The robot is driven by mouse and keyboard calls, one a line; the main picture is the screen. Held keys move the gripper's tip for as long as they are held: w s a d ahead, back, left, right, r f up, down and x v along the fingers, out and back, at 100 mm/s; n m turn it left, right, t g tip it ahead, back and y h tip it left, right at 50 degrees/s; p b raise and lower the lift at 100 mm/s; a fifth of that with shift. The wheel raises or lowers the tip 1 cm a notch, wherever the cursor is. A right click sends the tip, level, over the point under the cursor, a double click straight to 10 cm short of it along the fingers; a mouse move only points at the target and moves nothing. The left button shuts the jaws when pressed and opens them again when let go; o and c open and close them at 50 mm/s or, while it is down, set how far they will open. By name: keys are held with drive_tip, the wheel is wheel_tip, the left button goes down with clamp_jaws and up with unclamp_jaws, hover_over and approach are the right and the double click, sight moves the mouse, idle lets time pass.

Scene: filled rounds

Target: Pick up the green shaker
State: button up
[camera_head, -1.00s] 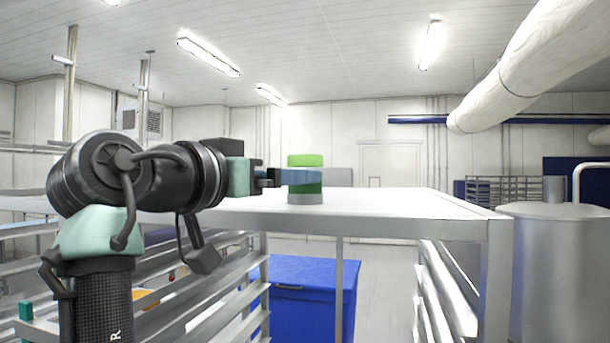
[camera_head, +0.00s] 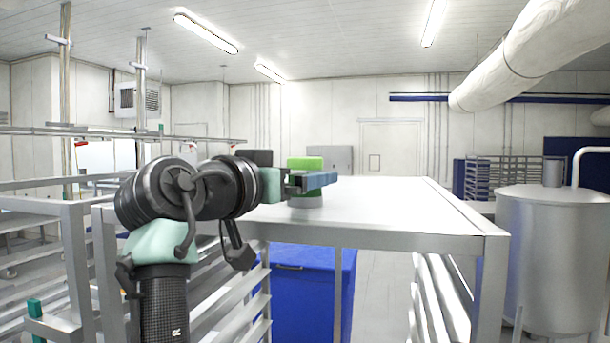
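The green shaker (camera_head: 305,162) stands upright on the white table top (camera_head: 390,205), near its far left part. It has a bright green top, a darker green body and a grey base that appears to rest on the table. My gripper (camera_head: 315,182) reaches in from the left at the height of the shaker's body. Its blue-grey fingers cross in front of the body and hide its middle. The near finger covers the space between the fingers, so whether they press on the shaker does not show.
The table top is bare right of the shaker. A blue bin (camera_head: 310,290) stands below the table. A steel tank (camera_head: 552,260) is at the right. Metal racks (camera_head: 75,250) stand at the left. A grey box shape (camera_head: 330,158) shows behind the shaker.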

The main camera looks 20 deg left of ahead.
drive_tip(key=shift+c, duration=0.2)
drive_tip(key=c, duration=1.5)
drive_tip(key=shift+o, duration=0.2)
drive_tip(key=shift+r, duration=0.2)
